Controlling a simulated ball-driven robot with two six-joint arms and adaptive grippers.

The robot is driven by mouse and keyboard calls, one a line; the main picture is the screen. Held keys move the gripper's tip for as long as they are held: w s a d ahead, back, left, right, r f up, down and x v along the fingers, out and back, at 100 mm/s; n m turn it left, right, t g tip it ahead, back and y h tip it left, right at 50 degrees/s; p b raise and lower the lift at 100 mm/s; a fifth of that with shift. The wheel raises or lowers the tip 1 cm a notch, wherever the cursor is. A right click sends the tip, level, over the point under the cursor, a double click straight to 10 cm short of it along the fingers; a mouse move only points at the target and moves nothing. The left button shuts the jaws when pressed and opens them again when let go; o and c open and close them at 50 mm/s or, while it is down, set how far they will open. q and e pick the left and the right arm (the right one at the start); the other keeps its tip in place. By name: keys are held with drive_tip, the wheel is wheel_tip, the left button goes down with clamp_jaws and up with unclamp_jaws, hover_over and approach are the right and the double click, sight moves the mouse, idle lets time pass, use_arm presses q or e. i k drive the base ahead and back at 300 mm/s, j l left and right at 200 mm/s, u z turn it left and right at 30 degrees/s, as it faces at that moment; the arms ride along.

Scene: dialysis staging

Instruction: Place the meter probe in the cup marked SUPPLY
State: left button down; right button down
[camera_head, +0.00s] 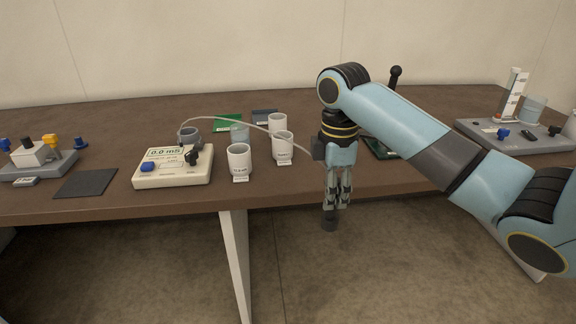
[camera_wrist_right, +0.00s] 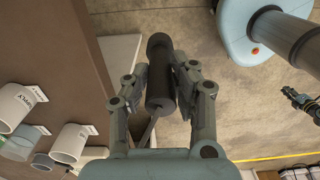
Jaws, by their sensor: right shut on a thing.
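My right gripper (camera_head: 338,190) hangs in front of the table edge, fingers down, shut on the meter probe (camera_head: 329,222). The probe is a dark cylinder, and the right wrist view shows it between the two fingers (camera_wrist_right: 160,75). A pale cable (camera_head: 238,119) arcs from the meter (camera_head: 172,166) to this gripper. The cup marked SUPPLY (camera_head: 283,147) is white and upright on the table, left of the gripper. It also shows at the left of the right wrist view (camera_wrist_right: 14,108). What looks like my left gripper (camera_wrist_right: 303,101) is small at that view's right edge; its fingers are unclear.
A white cup (camera_head: 239,160) stands nearer the front edge and another (camera_head: 277,122) stands behind SUPPLY. A clear cup (camera_head: 240,133) and a grey holder (camera_head: 190,137) are close by. A dark mat (camera_head: 87,183) lies left. The floor below the probe is clear.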

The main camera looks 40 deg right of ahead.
sight(283, 155)
drive_tip(key=i+j+z, duration=0.1)
drive_tip(key=z, duration=0.3)
drive_tip(key=i+j+z, duration=0.1)
drive_tip(key=z, duration=0.3)
drive_tip(key=j+z, duration=0.1)
drive_tip(key=z, duration=0.3)
drive_tip(key=i+j, duration=0.05)
